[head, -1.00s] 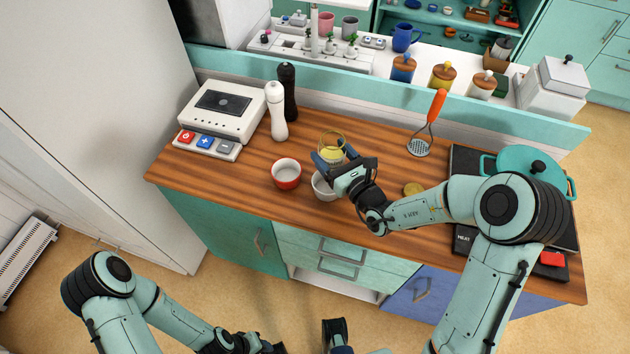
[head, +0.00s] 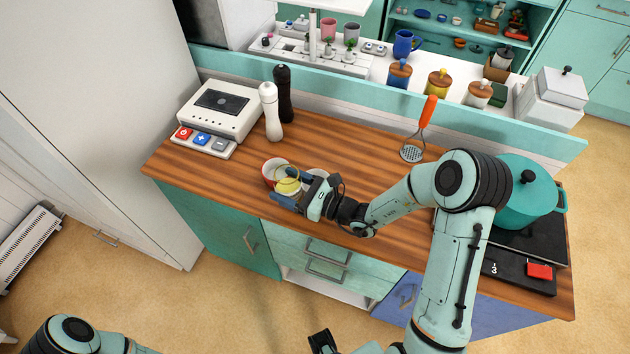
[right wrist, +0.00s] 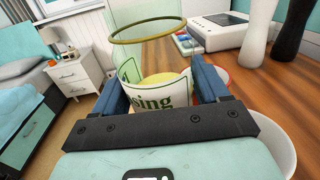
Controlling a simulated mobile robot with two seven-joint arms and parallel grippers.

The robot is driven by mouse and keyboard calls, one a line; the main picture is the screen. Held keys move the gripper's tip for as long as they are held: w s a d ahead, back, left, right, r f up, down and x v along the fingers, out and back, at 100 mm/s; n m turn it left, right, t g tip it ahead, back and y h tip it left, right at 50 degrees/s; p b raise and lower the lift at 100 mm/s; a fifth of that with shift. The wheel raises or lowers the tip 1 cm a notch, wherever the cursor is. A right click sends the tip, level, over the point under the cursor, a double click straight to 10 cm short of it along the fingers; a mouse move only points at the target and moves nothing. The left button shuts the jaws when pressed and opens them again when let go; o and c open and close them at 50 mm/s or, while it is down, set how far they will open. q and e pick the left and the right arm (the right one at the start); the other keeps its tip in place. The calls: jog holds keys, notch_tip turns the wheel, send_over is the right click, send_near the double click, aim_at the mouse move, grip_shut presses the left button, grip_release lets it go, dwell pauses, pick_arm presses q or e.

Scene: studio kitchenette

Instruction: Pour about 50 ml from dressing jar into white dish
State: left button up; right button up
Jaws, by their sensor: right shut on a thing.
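The dressing jar (head: 288,186) is clear glass with yellow dressing in it. My right gripper (head: 293,199) is shut around it and holds it in front of the red bowl. In the right wrist view the jar's label (right wrist: 165,100) and open yellowish rim (right wrist: 147,30) show between the blue fingers; the jar looks nearly upright. The white dish (head: 317,175) stands on the counter just right of the jar, partly hidden by the gripper; its rim (right wrist: 284,150) shows at the lower right of the wrist view. No pouring stream shows. My left gripper is not clearly in view.
A red bowl (head: 270,167) stands close behind the jar. White (head: 269,112) and black (head: 283,95) mills and a scale (head: 221,109) stand at back left.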

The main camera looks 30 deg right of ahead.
jog(key=shift+s+f+n+g+y, duration=0.3)
jog(key=shift+s+f+g+y, duration=0.05)
jog(key=shift+s, duration=0.25)
jog(key=shift+s+f+n+g+y, duration=0.3)
jog(key=shift+s+y, duration=0.1)
jog(key=shift+s, duration=0.2)
jog(key=shift+s+f+n+g+y, duration=0.3)
jog(key=shift+s+f+g+y, duration=0.05)
jog(key=shift+s, duration=0.25)
